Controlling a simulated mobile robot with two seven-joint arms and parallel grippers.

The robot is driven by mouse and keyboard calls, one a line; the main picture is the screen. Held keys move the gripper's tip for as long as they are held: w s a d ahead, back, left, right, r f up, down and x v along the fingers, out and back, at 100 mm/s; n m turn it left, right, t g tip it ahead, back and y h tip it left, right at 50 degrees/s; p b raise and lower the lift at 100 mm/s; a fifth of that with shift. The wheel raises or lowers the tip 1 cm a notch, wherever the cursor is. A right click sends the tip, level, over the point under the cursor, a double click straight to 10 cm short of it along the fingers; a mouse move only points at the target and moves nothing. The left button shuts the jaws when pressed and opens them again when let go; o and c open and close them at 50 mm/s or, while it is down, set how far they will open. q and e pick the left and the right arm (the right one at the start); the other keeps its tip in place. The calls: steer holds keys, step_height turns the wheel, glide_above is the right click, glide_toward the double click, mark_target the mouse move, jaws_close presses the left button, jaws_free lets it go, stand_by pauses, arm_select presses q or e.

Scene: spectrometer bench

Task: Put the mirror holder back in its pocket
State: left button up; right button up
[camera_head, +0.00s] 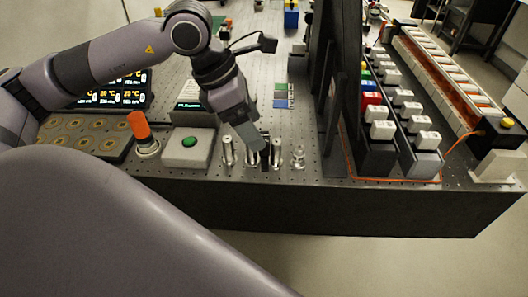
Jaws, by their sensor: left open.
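My left gripper (265,150) is open and points down near the front edge of the bench (330,198). Its fingers are low among a row of short metal posts. One silver post (228,151) stands to its left, another post (277,152) is close against its right side, and a shorter silver piece (298,157) stands further right. I cannot tell which of these is the mirror holder, or whether the fingers touch anything. The fingers hide part of the row. My right gripper is not in view.
Left of the gripper are a grey box with a green button (190,142), an orange-topped knob (139,127) and a tray with round pockets (85,140). A tall dark panel (322,80) stands to the right, beside rows of white-capped modules (403,97). An orange cable runs past them.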

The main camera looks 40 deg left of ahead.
mark_target(264, 137)
arm_select(q)
steer(key=shift+d+p+x, duration=0.2)
steer(key=shift+p+x, duration=0.2)
steer(key=shift+x, duration=2)
steer(key=shift+w+r, duration=0.15)
steer(key=shift+r, duration=0.1)
steer(key=c, duration=1.2)
